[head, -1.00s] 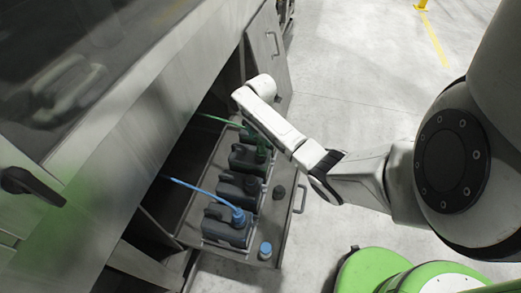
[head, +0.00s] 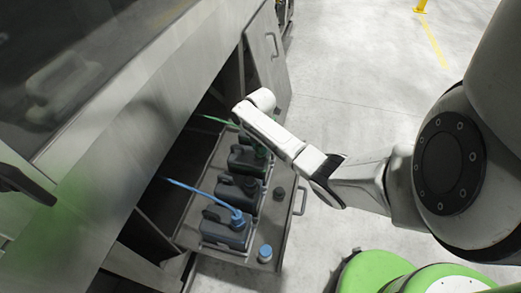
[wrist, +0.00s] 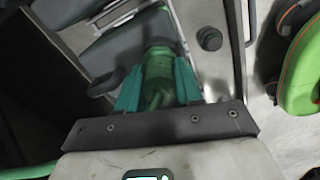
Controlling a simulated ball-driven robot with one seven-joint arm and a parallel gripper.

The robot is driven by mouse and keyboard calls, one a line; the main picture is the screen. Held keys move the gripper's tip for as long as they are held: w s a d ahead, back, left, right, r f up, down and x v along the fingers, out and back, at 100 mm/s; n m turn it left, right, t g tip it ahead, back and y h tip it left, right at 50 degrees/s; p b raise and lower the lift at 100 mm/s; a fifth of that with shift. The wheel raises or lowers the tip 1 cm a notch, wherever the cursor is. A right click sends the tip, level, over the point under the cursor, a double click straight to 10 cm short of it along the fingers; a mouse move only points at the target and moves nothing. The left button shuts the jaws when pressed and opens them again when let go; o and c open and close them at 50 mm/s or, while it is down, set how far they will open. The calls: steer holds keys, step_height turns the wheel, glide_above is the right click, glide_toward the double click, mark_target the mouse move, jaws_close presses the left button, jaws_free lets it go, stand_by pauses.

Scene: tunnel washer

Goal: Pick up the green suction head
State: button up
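The green suction head (wrist: 158,70) sits between the two teal fingers of my gripper (wrist: 159,88) in the wrist view. One finger is on each side of it with no clear gap, but I cannot tell whether they press on it. Its dark lower end is at the neck of a dark canister (wrist: 118,58). In the head view my wrist hides most of the suction head, and my fingers are hidden too. A green hose (head: 213,119) runs left from there into the machine; it also shows in the wrist view (wrist: 28,171).
Dark canisters stand in a row on a pulled-out metal tray (head: 275,225) with a handle. The nearest has a blue suction head (head: 237,217) with a blue hose. A blue cap (head: 265,253) and a dark cap (head: 279,193) sit on the tray. An open cabinet door (head: 268,55) stands behind.

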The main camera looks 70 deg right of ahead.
jaws_close()
steer(key=shift+r+p, duration=0.3)
steer(key=shift+r, duration=0.3)
step_height(320, 180, up, 2)
steer(key=shift+r+p, duration=0.2)
steer(key=shift+p, duration=0.3)
steer(key=s+a+r+p, duration=0.4)
steer(key=s+a+r, duration=0.2)
steer(key=s+r, duration=0.3)
steer(key=s, duration=0.3)
steer(key=shift+a+r, duration=0.4)
steer(key=shift+s+r+p, duration=0.1)
steer(key=shift+r+p, duration=2.3)
steer(key=shift+p, duration=0.6)
